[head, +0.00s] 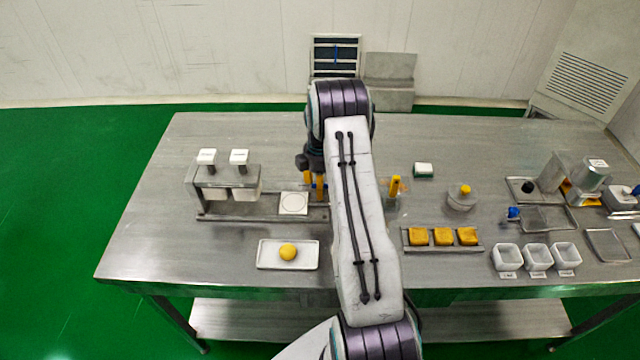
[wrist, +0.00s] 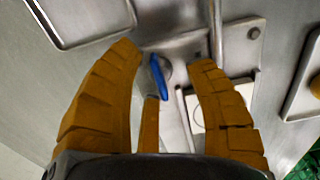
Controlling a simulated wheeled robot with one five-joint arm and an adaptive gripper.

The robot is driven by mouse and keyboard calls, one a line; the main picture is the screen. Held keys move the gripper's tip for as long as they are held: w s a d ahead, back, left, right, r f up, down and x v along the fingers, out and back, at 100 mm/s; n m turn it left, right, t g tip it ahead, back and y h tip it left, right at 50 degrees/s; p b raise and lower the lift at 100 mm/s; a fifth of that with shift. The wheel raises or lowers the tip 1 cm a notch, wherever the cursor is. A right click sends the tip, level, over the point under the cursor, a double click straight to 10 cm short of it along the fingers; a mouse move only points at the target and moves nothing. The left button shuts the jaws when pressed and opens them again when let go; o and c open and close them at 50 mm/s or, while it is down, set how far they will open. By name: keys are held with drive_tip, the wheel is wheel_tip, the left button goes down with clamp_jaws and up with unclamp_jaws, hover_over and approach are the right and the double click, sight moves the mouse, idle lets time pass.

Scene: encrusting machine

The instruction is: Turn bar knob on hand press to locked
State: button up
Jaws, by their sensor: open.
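In the wrist view a blue bar knob (wrist: 158,77) sits on a round grey mount on a grey metal base (wrist: 190,45), which I take to be the hand press. My gripper (wrist: 170,57) is open, with its orange fingers on either side of the bar knob. I cannot tell whether a finger touches it. In the head view my gripper (head: 315,186) points down beside the white square plate with a circle (head: 293,203).
A unit with two white-topped plungers (head: 227,178) stands at left. A white tray (head: 265,263) with a yellow ball is in front. Right of my arm are a rack of yellow blocks (head: 443,237), white cups (head: 537,257) and a machine (head: 585,175). The table's left front is clear.

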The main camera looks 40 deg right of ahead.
clamp_jaws()
idle(0.4)
